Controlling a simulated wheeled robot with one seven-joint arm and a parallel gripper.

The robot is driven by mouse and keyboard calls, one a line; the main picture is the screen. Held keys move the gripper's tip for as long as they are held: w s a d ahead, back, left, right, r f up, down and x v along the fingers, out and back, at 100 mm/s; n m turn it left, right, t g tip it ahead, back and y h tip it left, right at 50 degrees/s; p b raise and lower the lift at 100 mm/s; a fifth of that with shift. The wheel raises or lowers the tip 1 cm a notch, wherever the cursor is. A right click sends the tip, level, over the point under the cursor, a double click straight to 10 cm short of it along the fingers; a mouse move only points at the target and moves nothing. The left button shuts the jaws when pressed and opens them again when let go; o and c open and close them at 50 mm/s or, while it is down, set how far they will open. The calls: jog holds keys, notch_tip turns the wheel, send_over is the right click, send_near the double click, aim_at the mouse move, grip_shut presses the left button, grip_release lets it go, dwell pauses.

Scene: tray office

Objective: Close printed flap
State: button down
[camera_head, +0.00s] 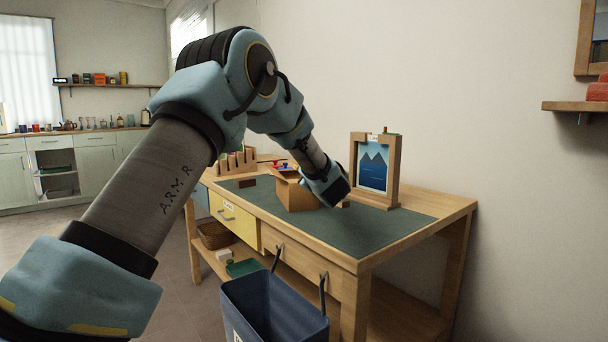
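A brown cardboard box (295,194) stands on the green mat of the workbench. Its upper edge shows a raised or slanted panel that looks like a flap (285,174). No print is readable on it from here. My gripper (341,196) is at the right side of the box, low over the mat. My wrist covers the box's right part, so I cannot tell whether they touch. The fingers are hidden or too small to make out.
A framed mountain picture (373,171) stands at the bench's back right. A wooden rack (237,163) and small coloured pieces (281,165) are behind the box. A blue bin (275,310) stands before the bench (446,205). The mat's right part (385,232) is clear.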

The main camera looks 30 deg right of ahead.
jog(key=c, duration=1.5)
grip_release()
jog(key=shift+c, duration=0.2)
jog(key=o, duration=0.5)
jog(key=shift+f, duration=0.1)
